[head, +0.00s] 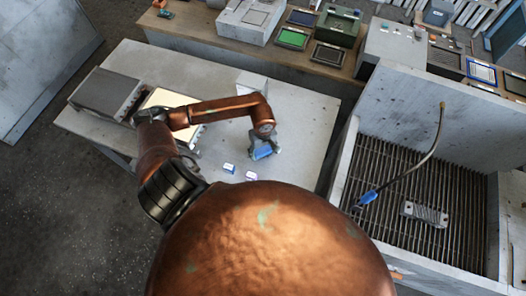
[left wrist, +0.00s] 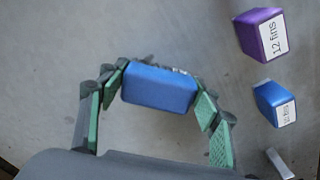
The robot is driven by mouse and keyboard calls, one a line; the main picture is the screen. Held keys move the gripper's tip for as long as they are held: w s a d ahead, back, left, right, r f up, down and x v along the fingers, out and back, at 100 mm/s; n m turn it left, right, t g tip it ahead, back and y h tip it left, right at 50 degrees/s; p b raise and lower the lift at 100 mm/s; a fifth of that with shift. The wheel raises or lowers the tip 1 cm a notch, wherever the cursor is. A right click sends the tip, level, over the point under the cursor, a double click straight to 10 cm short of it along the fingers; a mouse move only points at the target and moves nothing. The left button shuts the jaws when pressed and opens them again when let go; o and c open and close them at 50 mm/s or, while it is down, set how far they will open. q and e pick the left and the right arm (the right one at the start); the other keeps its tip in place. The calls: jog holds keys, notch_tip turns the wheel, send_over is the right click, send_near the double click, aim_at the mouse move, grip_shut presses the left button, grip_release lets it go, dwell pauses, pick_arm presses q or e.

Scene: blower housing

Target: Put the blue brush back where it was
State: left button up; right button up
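The blue brush (left wrist: 160,88) shows in the left wrist view as a blue block with a thin strip of bristle-like detail along its far edge. My left gripper (left wrist: 160,84) has its green-padded fingers on both sides of it, with the tips against its ends. In the head view the left gripper (head: 262,146) points down over the pale table with the blue brush (head: 262,153) at its tips. I cannot tell whether the brush touches the tabletop. My right gripper is in neither view.
A blue label block (left wrist: 274,103) and a purple one (left wrist: 262,35) stand beside the gripper on the pale table (head: 310,110). A grey box (head: 105,92) and a lit panel (head: 165,98) are at left. At right, a grated basin (head: 480,225) holds a finned metal part (head: 424,213) and a blue-handled hose (head: 368,197).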

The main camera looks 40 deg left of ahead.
aim_at(263, 151)
pick_arm(q)
jog(key=o, duration=0.4)
jog(key=shift+r, duration=0.2)
notch_tip(263, 151, up, 12)
jog(key=b, duration=0.2)
dwell(0.4)
